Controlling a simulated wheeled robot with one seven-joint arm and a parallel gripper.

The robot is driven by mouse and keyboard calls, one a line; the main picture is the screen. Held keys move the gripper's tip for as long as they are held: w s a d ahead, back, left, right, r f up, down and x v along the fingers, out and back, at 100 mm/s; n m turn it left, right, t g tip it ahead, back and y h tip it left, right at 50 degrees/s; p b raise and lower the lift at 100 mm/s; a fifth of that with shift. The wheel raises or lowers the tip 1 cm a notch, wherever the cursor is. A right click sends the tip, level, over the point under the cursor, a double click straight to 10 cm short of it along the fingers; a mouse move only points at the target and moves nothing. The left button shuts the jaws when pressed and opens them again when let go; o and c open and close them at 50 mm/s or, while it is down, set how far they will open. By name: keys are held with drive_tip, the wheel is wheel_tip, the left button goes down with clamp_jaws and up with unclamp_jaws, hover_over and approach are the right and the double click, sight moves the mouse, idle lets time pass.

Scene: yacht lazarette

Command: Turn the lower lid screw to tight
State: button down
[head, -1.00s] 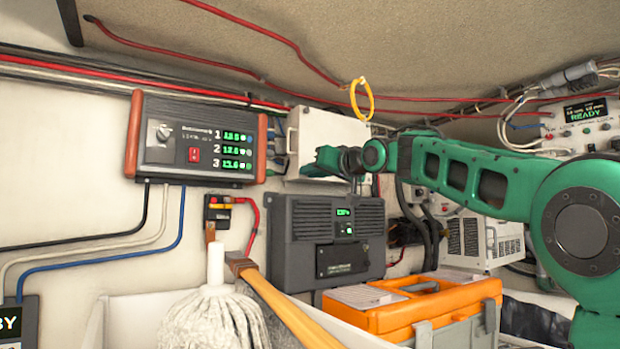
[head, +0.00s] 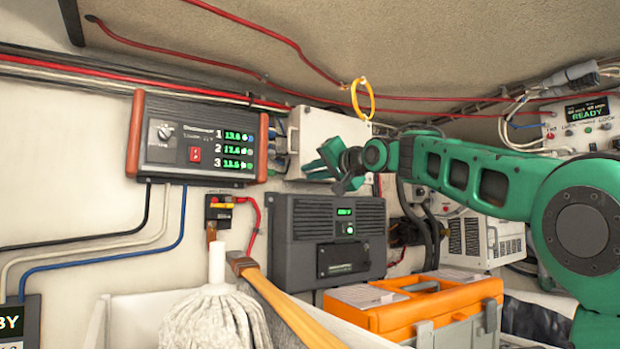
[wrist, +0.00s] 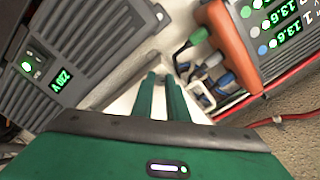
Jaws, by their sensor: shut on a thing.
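The white box (head: 345,125) with the lid is on the back wall, right of the charger panel. My gripper (head: 318,167) is at the lower part of its front in the head view. In the wrist view my gripper's two green fingers (wrist: 162,80) are close together against the white box face (wrist: 124,103). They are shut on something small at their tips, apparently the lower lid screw. The screw is hidden by the fingers, so its turn position and any mark are not readable.
The charger panel (head: 205,140) with green readouts is left of the box. A dark grey unit (head: 335,240) is just below. A yellow ring (head: 362,98) hangs above. An orange toolbox (head: 420,305), a mop (head: 215,315) and a wooden handle (head: 290,308) stand in front.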

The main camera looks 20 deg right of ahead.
drive_tip(key=m, duration=0.6)
drive_tip(key=shift+d+f+m, duration=0.1)
drive_tip(key=shift+d+m, duration=0.1)
drive_tip(key=shift+m, duration=0.1)
drive_tip(key=m, duration=0.4)
drive_tip(key=shift+w+f+m, duration=0.1)
drive_tip(key=shift+f+m, duration=0.05)
drive_tip(key=shift+m, duration=0.25)
drive_tip(key=c, duration=1.7)
unclamp_jaws()
drive_tip(key=shift+c, duration=0.2)
drive_tip(key=shift+s, duration=0.35)
drive_tip(key=v, duration=1)
